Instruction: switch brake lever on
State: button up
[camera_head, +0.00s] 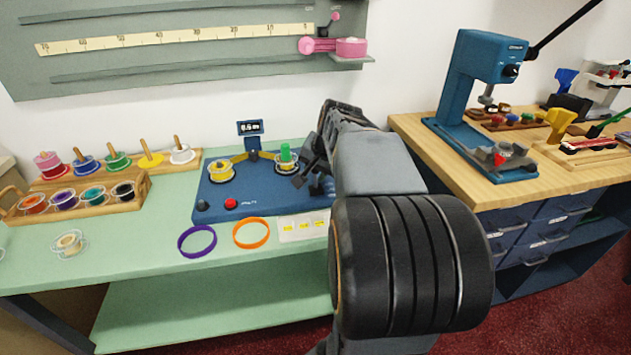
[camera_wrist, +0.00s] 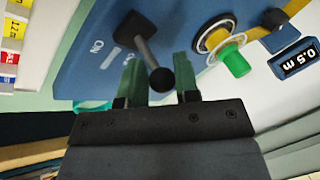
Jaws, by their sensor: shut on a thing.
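The brake lever (camera_wrist: 150,55) is a grey rod with a black ball knob (camera_wrist: 161,80), rising from a black pivot on the blue machine (camera_wrist: 80,60). In the head view, my gripper (camera_head: 305,172) is at the right side of the blue machine (camera_head: 262,195), and my arm hides part of that side.
A green-knobbed spool holder (camera_head: 285,155), a yellow spool (camera_head: 221,171), a red button (camera_head: 230,203) and a display (camera_head: 250,128) are on the machine. Purple (camera_head: 197,241) and orange (camera_head: 251,233) rings lie in front. A wooden spool rack (camera_head: 140,182) stands left. A blue press (camera_head: 480,90) stands right.

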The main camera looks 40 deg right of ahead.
jog(key=t+b, duration=0.1)
jog(key=b, duration=0.2)
jog(key=s+t+h+b, duration=0.1)
jog(key=t+b, duration=0.1)
jog(key=b, duration=0.1)
jog(key=s+a+t+b, duration=0.1)
jog(key=b, duration=0.3)
jog(key=shift+a+f+t+h, duration=0.1)
jog(key=shift+f+t+h, duration=0.2)
jog(key=shift+f+h, duration=0.1)
jog(key=b, duration=0.1)
jog(key=t+b, duration=0.1)
jog(key=b, duration=0.1)
jog(key=shift+s+a+r+n+h, duration=0.1)
jog(key=shift+s+r+n+h, duration=0.1)
jog(key=shift+n+h, duration=0.1)
jog(key=shift+s+b, duration=0.1)
jog(key=shift+b, duration=0.25)
jog(key=shift+r, duration=0.2)
jog(key=o, duration=0.7)
jog(key=shift+a, duration=0.15)
jog(key=shift+o, duration=0.6)
jog(key=shift+f, duration=0.15)
